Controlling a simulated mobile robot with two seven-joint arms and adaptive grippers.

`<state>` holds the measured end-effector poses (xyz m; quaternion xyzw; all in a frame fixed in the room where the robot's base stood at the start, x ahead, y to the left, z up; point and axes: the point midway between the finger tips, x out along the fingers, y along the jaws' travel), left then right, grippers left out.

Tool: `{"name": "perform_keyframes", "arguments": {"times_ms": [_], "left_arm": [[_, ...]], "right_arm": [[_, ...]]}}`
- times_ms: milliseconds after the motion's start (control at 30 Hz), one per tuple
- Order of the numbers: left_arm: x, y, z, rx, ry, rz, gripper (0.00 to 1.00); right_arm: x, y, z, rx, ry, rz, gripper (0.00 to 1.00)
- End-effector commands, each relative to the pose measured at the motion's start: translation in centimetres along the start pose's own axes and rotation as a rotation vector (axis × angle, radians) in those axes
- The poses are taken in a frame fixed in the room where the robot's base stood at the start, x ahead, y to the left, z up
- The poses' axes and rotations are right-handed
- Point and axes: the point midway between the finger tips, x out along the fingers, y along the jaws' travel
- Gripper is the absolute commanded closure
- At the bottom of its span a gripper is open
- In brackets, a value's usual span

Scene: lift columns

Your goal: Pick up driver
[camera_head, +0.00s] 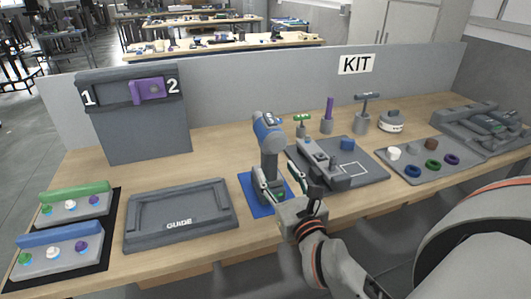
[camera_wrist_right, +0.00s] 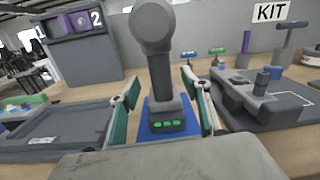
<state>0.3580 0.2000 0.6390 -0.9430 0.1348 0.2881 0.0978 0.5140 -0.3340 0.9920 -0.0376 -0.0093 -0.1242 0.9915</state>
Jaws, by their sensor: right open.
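The driver (camera_head: 268,145) is a grey and blue power tool standing upright on a blue mat (camera_head: 257,207) near the middle of the table. In the right wrist view the driver (camera_wrist_right: 157,65) shows its grey body and a base with green lights. My right gripper (camera_head: 285,180) is in front of the driver. Its two fingers (camera_wrist_right: 158,93) are open, one to each side of the driver's handle in the wrist view. I cannot tell whether either finger touches it. My left gripper is not in view.
A grey GUIDE tray (camera_head: 135,248) lies left of the driver. A grey fixture board (camera_head: 370,178) is close on the right. A tall panel marked 1 and 2 (camera_head: 140,135) stands behind left. A KIT divider (camera_head: 240,85) runs along the back.

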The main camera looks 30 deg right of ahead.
Motion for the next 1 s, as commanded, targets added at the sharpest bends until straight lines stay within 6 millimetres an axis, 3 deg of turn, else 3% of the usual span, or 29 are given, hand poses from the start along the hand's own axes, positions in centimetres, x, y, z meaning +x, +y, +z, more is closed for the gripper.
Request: {"name": "perform_keyframes", "arguments": {"times_ms": [167,700,1000], "left_arm": [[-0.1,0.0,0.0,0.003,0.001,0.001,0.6],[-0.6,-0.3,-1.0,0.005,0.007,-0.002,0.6],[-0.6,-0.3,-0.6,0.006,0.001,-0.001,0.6]], "right_arm": [[0.6,0.3,-0.3,0.077,0.028,0.013,0.53],[7.0,0.1,-0.9,0.073,0.027,0.012,0.53],[7.8,0.1,-1.0,0.073,0.028,0.014,0.53]]}}
